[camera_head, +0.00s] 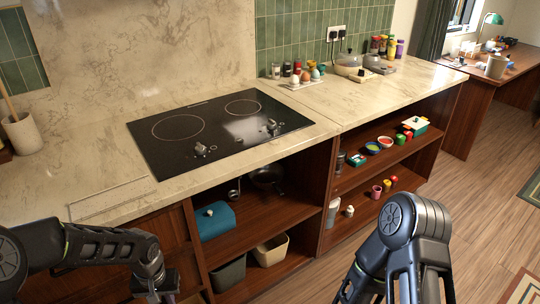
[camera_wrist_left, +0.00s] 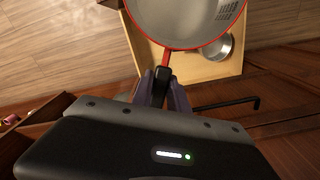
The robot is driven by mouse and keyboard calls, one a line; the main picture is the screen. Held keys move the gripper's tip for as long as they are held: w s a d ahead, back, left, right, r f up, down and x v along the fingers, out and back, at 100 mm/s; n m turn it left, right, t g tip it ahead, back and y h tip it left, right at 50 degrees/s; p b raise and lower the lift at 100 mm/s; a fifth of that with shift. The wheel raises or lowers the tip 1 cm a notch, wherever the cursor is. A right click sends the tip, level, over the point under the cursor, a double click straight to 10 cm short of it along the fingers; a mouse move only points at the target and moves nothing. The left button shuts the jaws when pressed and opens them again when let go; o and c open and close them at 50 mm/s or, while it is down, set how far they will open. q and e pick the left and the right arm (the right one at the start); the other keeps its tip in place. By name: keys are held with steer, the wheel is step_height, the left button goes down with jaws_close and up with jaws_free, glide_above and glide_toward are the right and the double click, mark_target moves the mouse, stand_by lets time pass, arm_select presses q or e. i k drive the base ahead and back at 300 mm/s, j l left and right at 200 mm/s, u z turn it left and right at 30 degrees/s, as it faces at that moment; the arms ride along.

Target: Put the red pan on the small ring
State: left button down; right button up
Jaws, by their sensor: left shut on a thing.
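The red pan (camera_wrist_left: 190,18), with a grey inside and a red rim, shows in the left wrist view, cut by the top edge. My left gripper (camera_wrist_left: 163,92) is shut on its black handle. The pan is over a light wooden drawer; I cannot tell whether it touches the drawer. In the head view my left gripper is low at the left, mostly cut off by the bottom edge, and the pan is out of view. The small ring (camera_head: 243,107) is the right-hand one on the black hob (camera_head: 222,142) and is bare. My right gripper is not in view.
The open drawer (camera_wrist_left: 151,52) also holds a small steel pot (camera_wrist_left: 217,47). The larger ring (camera_head: 178,128) is bare. Two knobs stand on the hob's front. The counter left of the hob is mostly clear.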

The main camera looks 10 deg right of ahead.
mark_target(227, 112)
steer(key=i+l, duration=0.1)
steer(key=l, duration=0.25)
steer(key=i+l, duration=0.1)
steer(key=l, duration=0.25)
steer(key=i+l, duration=0.1)
steer(key=l, duration=0.25)
steer(key=i+l, duration=0.15)
steer(key=l, duration=0.2)
steer(key=i+l, duration=0.1)
steer(key=l, duration=0.25)
